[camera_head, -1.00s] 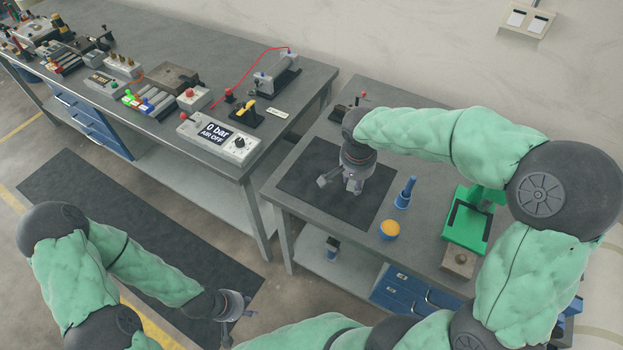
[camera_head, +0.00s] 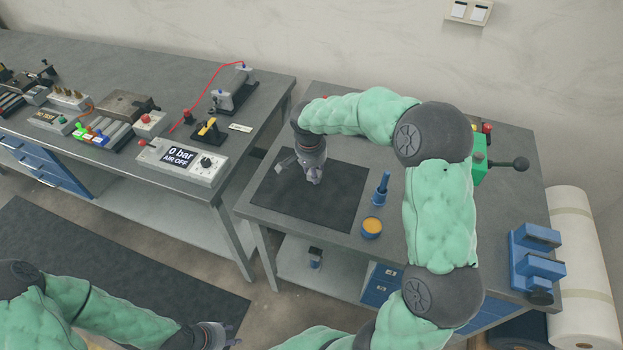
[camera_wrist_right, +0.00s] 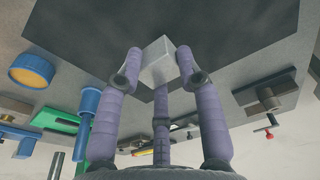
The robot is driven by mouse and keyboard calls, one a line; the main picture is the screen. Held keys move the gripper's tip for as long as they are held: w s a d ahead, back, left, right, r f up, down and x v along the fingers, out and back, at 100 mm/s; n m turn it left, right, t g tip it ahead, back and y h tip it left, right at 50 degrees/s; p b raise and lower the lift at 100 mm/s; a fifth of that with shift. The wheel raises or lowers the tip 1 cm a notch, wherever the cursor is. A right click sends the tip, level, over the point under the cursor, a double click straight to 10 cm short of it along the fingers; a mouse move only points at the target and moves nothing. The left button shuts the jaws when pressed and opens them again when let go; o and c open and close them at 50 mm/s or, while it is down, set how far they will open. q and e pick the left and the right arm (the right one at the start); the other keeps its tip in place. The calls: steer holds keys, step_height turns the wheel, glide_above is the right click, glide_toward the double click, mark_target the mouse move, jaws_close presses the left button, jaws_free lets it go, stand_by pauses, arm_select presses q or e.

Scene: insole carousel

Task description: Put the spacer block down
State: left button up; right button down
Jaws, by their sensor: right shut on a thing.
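The spacer block, a pale grey metal block (camera_wrist_right: 157,60), sits between the fingertips of my right gripper (camera_wrist_right: 159,70) in the right wrist view. The gripper is shut on it. In the head view my right gripper (camera_head: 313,180) points down over the black mat (camera_head: 335,206) on the right bench. The block is hard to make out there, and I cannot tell whether it touches the mat. My left gripper (camera_head: 217,336) is at the bottom edge of the head view, away from the benches; its fingers are too unclear to read.
A blue spindle (camera_head: 382,188) and a blue cup with orange contents (camera_head: 372,227) stand right of the mat. A green device (camera_head: 479,162) and blue blocks (camera_head: 536,256) are further right. The left bench holds an air box (camera_head: 183,160). The mat's front is clear.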

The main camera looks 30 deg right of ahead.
steer(key=shift+w+d+f, duration=0.25)
steer(key=shift+w+f, duration=0.7)
steer(key=shift+f, duration=0.2)
step_height(320, 180, down, 3)
steer(key=shift+w+f+b, duration=0.1)
steer(key=shift+f+b, duration=0.05)
steer(key=shift+b, duration=0.65)
steer(key=c, duration=0.8)
jaws_free()
